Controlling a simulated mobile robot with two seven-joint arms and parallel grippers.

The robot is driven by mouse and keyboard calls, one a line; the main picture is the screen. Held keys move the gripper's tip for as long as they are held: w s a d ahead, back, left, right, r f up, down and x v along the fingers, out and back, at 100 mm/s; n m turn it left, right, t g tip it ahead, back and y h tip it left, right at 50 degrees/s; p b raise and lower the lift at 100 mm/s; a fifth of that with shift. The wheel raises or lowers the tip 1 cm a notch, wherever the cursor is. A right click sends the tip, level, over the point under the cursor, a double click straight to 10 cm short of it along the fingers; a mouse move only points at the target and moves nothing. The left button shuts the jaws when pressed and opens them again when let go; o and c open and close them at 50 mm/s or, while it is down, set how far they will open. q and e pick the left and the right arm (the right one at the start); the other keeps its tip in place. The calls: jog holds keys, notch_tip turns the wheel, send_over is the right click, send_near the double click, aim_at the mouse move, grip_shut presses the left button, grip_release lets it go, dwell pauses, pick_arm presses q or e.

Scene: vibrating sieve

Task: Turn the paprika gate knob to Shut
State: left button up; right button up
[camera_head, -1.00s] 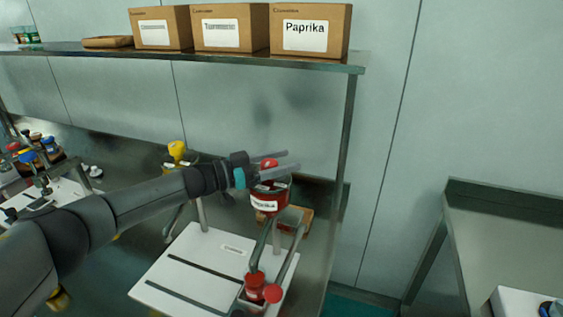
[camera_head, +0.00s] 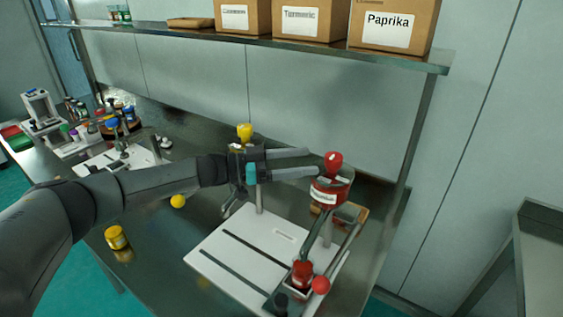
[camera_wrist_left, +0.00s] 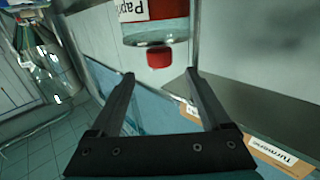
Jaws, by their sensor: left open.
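The paprika unit has a dark-and-red hopper (camera_head: 324,196) with a white label and a red rounded knob (camera_head: 333,162) on top. A lower red part (camera_head: 302,271) and a red ball (camera_head: 321,285) on a rod stand near the front of its white base plate (camera_head: 215,247). I cannot tell which red part is the gate knob. My left gripper (camera_head: 311,162) is open and empty, its fingers pointing at the hopper top from the left. In the left wrist view, the upside-down hopper (camera_wrist_left: 150,30) and its red knob (camera_wrist_left: 159,57) appear just beyond the fingertips. My right gripper is not seen.
A yellow-topped unit (camera_head: 245,133) stands behind the left gripper. A shelf (camera_head: 300,42) above holds boxes, including the Paprika box (camera_head: 390,27). A yellow jar (camera_head: 116,238) stands at the left front. Bottles and trays crowd the table's far left.

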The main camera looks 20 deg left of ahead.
pick_arm(q)
jog(key=shift+v, duration=2.25)
